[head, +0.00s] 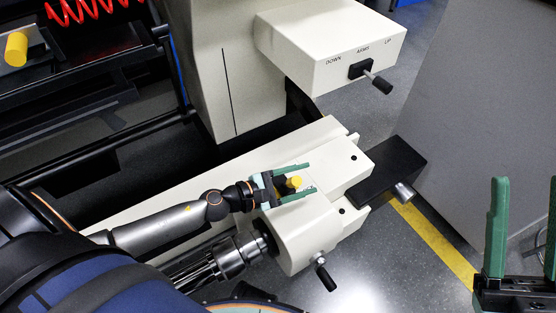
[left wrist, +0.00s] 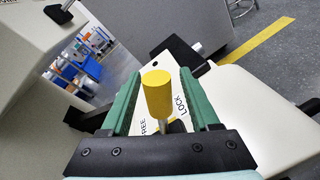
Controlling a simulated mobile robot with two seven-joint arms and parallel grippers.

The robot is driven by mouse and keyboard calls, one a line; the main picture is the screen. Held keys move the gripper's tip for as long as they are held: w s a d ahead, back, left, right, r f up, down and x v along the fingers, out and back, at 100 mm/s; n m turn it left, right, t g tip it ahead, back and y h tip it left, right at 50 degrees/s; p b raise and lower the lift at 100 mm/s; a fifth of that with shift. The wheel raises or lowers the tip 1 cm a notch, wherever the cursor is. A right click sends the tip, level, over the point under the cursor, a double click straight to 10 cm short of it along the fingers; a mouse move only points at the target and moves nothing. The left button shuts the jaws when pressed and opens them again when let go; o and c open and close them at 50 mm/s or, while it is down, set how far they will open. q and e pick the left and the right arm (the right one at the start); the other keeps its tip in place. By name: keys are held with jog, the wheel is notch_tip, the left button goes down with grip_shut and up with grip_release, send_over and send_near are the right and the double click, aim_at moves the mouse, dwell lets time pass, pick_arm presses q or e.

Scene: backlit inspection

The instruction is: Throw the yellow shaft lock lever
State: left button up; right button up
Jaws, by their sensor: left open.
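The yellow shaft lock lever (head: 295,182) stands on top of the cream machine housing in the head view. In the left wrist view the yellow knob (left wrist: 158,95) sits on a thin metal stem, with a label plate reading FREE (left wrist: 141,128) on its left and LOCK (left wrist: 180,106) on its right. My left gripper (head: 304,179) is open, with one green finger on each side of the knob and visible gaps to both. The knob's base is partly hidden by the gripper body. My right gripper (head: 524,235) is open and empty at the lower right of the head view.
A cream box (head: 330,45) with a black lever (head: 372,76) marked DOWN, ARMS, UP stands behind. Another black-handled lever (head: 323,272) is on the housing's near side. A separate yellow cylinder (head: 16,49) and a red coiled hose (head: 90,8) are at far left.

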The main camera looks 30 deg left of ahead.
pick_arm(q)
jog(key=b+v, duration=0.1)
jog(key=v, duration=1)
jog(key=shift+s, duration=0.3)
jog(key=shift+a, duration=0.1)
